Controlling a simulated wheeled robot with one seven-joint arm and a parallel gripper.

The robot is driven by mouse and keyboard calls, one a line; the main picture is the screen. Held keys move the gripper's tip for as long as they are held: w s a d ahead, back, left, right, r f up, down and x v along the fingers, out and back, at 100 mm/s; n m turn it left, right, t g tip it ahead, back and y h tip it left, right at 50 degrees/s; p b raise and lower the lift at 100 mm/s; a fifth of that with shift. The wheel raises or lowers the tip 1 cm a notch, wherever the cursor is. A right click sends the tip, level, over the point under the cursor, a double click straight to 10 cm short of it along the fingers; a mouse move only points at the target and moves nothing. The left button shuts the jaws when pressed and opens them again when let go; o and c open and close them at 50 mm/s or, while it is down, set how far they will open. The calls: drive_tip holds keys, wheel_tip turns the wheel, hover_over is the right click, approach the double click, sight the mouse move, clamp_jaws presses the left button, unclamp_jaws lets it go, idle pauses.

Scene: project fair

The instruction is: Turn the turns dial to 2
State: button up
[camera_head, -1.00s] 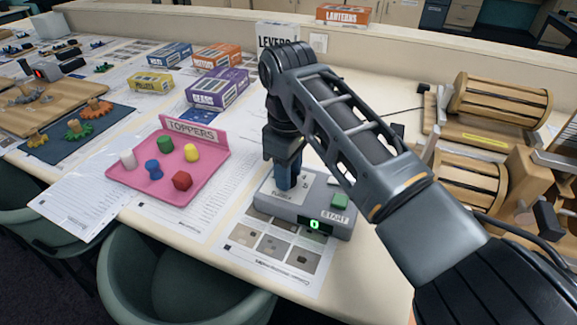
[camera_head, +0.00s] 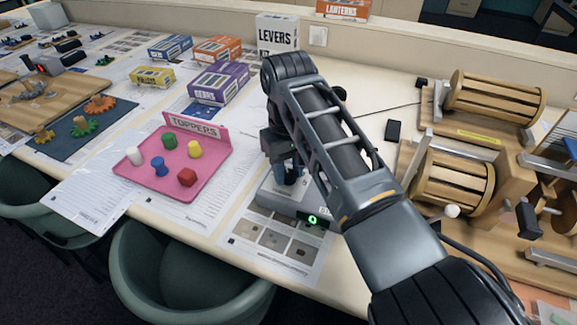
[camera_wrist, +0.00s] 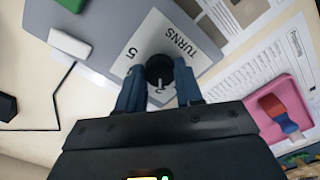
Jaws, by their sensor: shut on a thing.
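The grey control box (camera_head: 290,203) stands at the table's front, with a green 0 on its display (camera_head: 312,219). In the wrist view its white label (camera_wrist: 180,45) reads TURNS, with a 5 and another partly covered figure visible. The black turns dial (camera_wrist: 159,69) with a pale pointer line sits between my fingers. My gripper (camera_wrist: 160,84) is shut on the dial, one blue finger on each side. In the head view my gripper (camera_head: 290,172) is over the box and hides the dial. My arm covers the box's right part; a green button edge (camera_wrist: 70,4) shows in the wrist view.
A pink toppers tray (camera_head: 215,172) with several coloured pieces lies left of the box. Boxes, including the purple one (camera_head: 218,84), stand behind.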

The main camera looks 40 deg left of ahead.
sight(289, 173)
idle(0.4)
drive_tip(key=o, duration=1)
drive_tip(key=shift+o, duration=0.2)
drive_tip(key=shift+r+b, duration=0.65)
drive_tip(key=shift+r, duration=3.3)
